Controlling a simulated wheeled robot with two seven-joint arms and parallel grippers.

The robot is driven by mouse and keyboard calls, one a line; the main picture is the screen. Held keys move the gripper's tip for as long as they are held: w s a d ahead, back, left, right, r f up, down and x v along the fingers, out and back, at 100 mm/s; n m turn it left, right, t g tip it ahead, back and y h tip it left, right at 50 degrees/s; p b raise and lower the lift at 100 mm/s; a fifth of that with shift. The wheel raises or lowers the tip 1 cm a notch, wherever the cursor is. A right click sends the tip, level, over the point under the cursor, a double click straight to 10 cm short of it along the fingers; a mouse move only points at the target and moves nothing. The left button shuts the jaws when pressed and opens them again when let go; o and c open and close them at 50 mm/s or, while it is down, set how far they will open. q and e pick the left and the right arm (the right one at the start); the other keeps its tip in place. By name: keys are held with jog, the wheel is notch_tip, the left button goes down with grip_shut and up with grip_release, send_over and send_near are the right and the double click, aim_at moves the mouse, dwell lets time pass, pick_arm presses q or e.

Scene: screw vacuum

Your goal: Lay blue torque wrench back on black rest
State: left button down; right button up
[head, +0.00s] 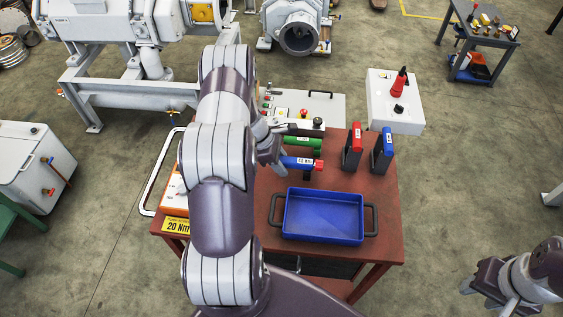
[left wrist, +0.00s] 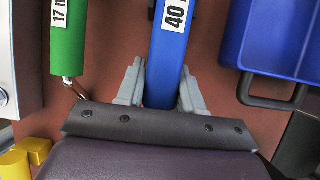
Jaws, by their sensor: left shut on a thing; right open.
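The blue torque wrench (head: 296,162), with a white "40" label and a red end, lies across the table between the green wrench and the blue tray. My left gripper (head: 279,152) is shut around its blue handle. In the left wrist view the blue torque wrench (left wrist: 170,50) runs between the two grey fingers of my left gripper (left wrist: 160,88). My right gripper (head: 484,284) is open and empty, right of the table.
A green wrench (head: 303,142) lies just behind the blue one. It also shows in the left wrist view (left wrist: 68,40). The blue tray (head: 323,217) stands in front. Red (head: 354,147) and blue (head: 383,148) upright black-sided pieces stand at right. A control box (head: 308,108) is behind.

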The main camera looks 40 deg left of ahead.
pick_arm(q)
jog(key=shift+f, duration=0.25)
dwell(0.4)
grip_release()
dwell(0.4)
jog(key=shift+r, duration=0.1)
jog(key=shift+r+p, duration=0.7)
jog(key=shift+r, duration=0.25)
jog(key=shift+r+p, duration=2.85)
jog(key=shift+r, duration=0.7)
